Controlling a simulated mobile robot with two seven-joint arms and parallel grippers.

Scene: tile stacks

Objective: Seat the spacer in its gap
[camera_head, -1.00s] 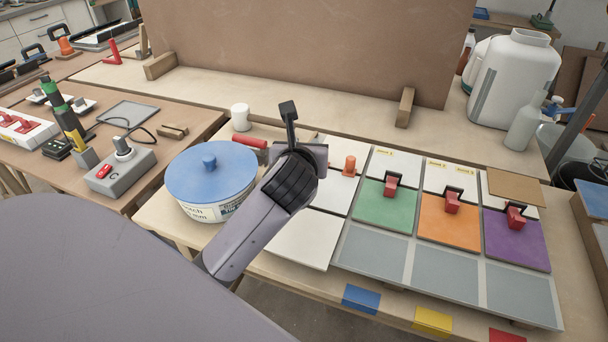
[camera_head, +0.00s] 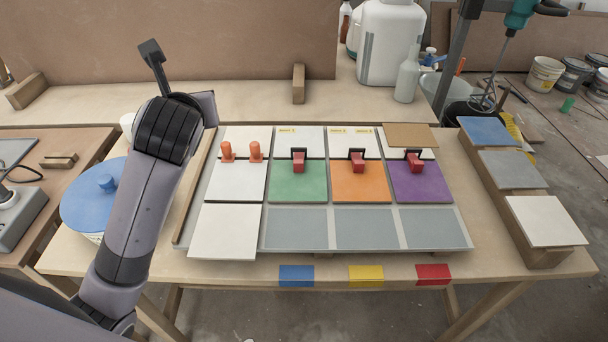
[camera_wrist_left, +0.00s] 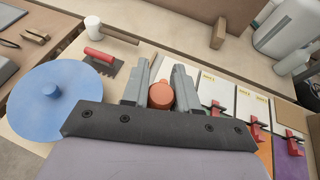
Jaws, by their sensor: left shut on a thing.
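My left gripper (camera_wrist_left: 161,68) is shut on an orange spacer (camera_wrist_left: 161,95), whose round top shows between the fingers in the left wrist view. In the head view the dark wrist hides the fingers; only a grey part of the left gripper (camera_head: 208,106) shows. Two orange upright pieces, one left (camera_head: 228,152) and one right (camera_head: 255,152), appear at the back edge of a white tile (camera_head: 236,182). I cannot tell whether the held spacer is one of them. A gap for the spacer cannot be made out. My right gripper is not in view.
Green (camera_head: 298,183), orange (camera_head: 360,183) and purple (camera_head: 421,183) tiles carry red clips. A loose white tile (camera_head: 224,232) lies at front left. A blue-lidded bucket (camera_head: 90,205) stands left of the arm, a stepped tile stand (camera_head: 545,222) at right.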

